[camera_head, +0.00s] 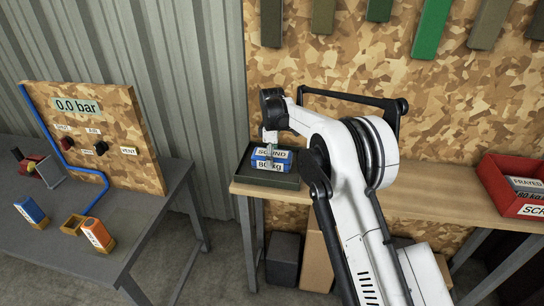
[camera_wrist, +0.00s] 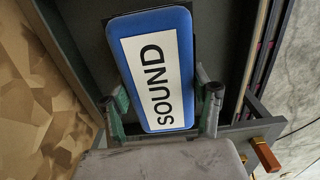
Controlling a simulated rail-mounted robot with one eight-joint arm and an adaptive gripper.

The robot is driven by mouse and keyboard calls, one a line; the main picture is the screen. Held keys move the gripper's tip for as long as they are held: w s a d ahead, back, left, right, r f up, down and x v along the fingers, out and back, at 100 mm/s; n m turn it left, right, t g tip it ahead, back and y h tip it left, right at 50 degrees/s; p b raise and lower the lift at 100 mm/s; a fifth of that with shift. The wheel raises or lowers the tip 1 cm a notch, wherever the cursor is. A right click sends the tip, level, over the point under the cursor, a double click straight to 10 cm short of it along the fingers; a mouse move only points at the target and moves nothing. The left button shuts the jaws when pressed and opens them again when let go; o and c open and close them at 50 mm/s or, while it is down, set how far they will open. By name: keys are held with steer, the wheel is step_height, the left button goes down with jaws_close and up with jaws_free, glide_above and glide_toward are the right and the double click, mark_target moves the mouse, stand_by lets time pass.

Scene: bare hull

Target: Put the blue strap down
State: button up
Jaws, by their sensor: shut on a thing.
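The blue strap (camera_head: 284,155) is a blue block with white labels reading SOUND and 80 kg. In the head view it is within the outline of a dark green-grey tray (camera_head: 284,182) on the wooden bench. My gripper (camera_head: 267,152) reaches down over it from above. In the wrist view the strap (camera_wrist: 158,65) lies between the two fingers of my gripper (camera_wrist: 165,112), one at each long side, and the gripper is shut on it. The tray's inside (camera_wrist: 85,35) shows around it. I cannot tell whether the strap touches the tray floor.
A red bin (camera_head: 487,178) with labelled straps stands at the right of the wooden bench (camera_head: 440,205). Several straps hang on the wall above. At left a grey table (camera_head: 130,225) holds a 0.0 bar panel (camera_head: 100,130) and orange-and-blue blocks. Bench between tray and bin is partly hidden by my arm.

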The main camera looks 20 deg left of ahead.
steer(key=shift+f, duration=0.1)
steer(key=o, duration=1.5)
steer(key=shift+c, duration=0.2)
step_height(320, 180, up, 12)
steer(key=b, duration=0.1)
steer(key=shift+d+r, duration=0.1)
steer(key=shift+r, duration=0.1)
